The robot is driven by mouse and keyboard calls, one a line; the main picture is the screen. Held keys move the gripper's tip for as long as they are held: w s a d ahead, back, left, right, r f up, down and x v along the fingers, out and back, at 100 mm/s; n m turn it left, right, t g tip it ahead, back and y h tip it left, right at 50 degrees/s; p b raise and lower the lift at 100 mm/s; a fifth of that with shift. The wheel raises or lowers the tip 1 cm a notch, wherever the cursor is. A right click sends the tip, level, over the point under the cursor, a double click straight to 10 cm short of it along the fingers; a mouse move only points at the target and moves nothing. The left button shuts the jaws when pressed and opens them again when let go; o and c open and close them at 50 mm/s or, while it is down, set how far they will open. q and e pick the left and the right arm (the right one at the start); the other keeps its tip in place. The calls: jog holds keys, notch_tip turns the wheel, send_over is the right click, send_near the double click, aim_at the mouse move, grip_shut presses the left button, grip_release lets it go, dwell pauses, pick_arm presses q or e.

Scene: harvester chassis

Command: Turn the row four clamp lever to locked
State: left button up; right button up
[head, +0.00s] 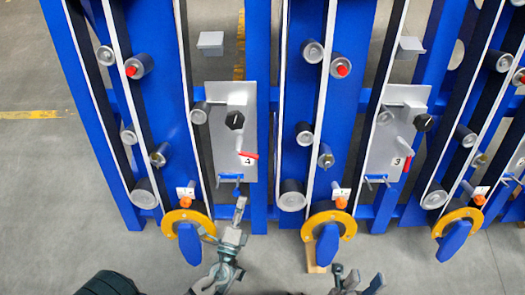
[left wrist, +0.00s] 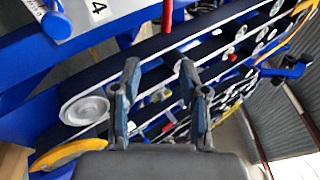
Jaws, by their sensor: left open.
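The row four panel (head: 222,150) is a grey plate with a "4" label (head: 247,161) and a black knob (head: 234,120). Its red clamp lever (head: 249,154) points roughly sideways to the right, just above the label. In the left wrist view the red lever (left wrist: 168,15) shows at the top edge, beyond the fingertips and between their lines. My left gripper (head: 225,220) is below the panel, open and empty, apart from the lever. Its fingers are spread in the left wrist view (left wrist: 159,70). My right gripper (head: 358,278) is at the bottom edge, open with nothing visible between its fingers.
The row three panel (head: 380,150) stands to the right, its red lever (head: 407,164) hanging down. Yellow-rimmed discs (head: 187,217) and rollers (head: 291,195) line the frame. Bare floor (head: 60,200) lies left.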

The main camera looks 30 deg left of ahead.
aim_at(254, 157)
pick_arm(q)
jog(key=x, duration=0.5)
jog(key=p+x, duration=0.1)
jog(key=x, duration=0.5)
jog(key=r+x, duration=0.1)
jog(key=x, duration=0.5)
jog(key=shift+w+a, duration=0.1)
jog(key=shift+w, duration=0.1)
jog(key=shift+c, duration=0.2)
grip_shut()
